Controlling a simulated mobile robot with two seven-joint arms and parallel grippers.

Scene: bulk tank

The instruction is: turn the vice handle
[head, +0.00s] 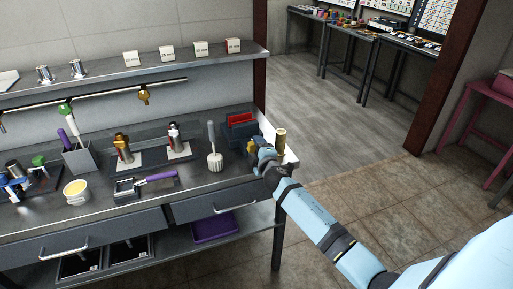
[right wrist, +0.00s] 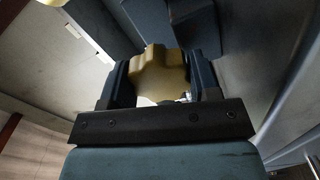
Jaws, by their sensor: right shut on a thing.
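My right gripper (head: 262,156) is at the right end of the workbench, its arm coming in from the lower right. In the right wrist view, its dark fingers are shut on a brass-coloured lobed piece (right wrist: 160,72), which appears to be the vice handle. A dark blue-grey block with red on top (head: 241,121), possibly the vice, stands just behind the gripper. An upright brass cylinder (head: 280,141) shows just right of the gripper. The gripper hides part of this corner, so how the handle joins the vice cannot be told. My left gripper is not in view.
A white-headed brush (head: 214,150) stands left of the gripper. A purple-handled clamp-like tool (head: 148,184) and a yellow-filled cup (head: 76,191) lie farther left on the bench. A shelf (head: 150,70) with small boxes runs above. The floor (head: 345,120) right of the bench is clear.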

